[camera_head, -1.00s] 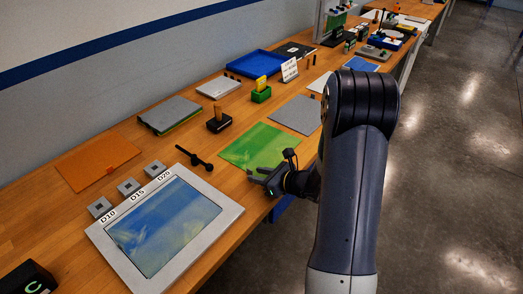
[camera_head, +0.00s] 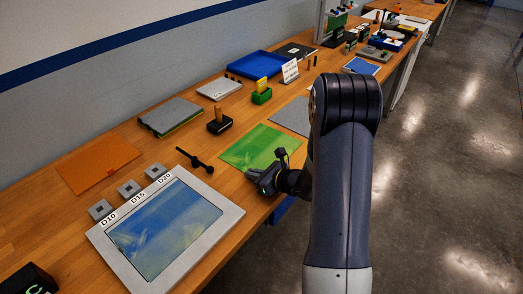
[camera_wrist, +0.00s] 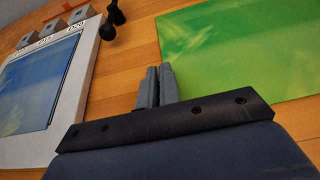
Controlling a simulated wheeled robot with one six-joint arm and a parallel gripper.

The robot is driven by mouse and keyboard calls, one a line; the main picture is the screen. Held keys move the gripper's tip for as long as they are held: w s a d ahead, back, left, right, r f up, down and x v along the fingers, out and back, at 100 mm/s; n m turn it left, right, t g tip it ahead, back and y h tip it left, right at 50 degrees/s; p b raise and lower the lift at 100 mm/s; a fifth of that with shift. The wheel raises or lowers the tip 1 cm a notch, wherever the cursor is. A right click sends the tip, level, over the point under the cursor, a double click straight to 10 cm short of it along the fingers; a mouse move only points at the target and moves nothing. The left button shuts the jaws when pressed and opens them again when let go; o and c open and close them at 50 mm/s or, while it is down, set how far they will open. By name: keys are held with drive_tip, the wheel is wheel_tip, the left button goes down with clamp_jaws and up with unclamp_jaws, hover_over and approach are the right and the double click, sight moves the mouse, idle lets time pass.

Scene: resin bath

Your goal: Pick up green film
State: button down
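The green film (camera_head: 258,146) lies flat on the wooden bench in the head view. In the wrist view the film (camera_wrist: 245,50) fills the upper right. My gripper (camera_head: 256,181) is low at the film's near left edge. In the wrist view my gripper's two fingers (camera_wrist: 158,70) are close together with a narrow gap. The left finger is over bare wood and the right one overlaps the film's edge. Whether any film is between the fingertips is hidden.
A grey-framed resin bath (camera_head: 228,222) with a blue-green window is to the left, near the gripper. Small grey blocks (camera_head: 129,188) and a black handle tool (camera_head: 195,161) are close by. An orange film (camera_head: 95,168) and a grey plate (camera_head: 290,115) lie farther off.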

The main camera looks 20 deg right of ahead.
drive_tip(key=shift+r, duration=0.15)
wheel_tip(320, 180, up, 10)
idle(0.7)
drive_tip(key=shift+f, duration=0.2)
idle(0.4)
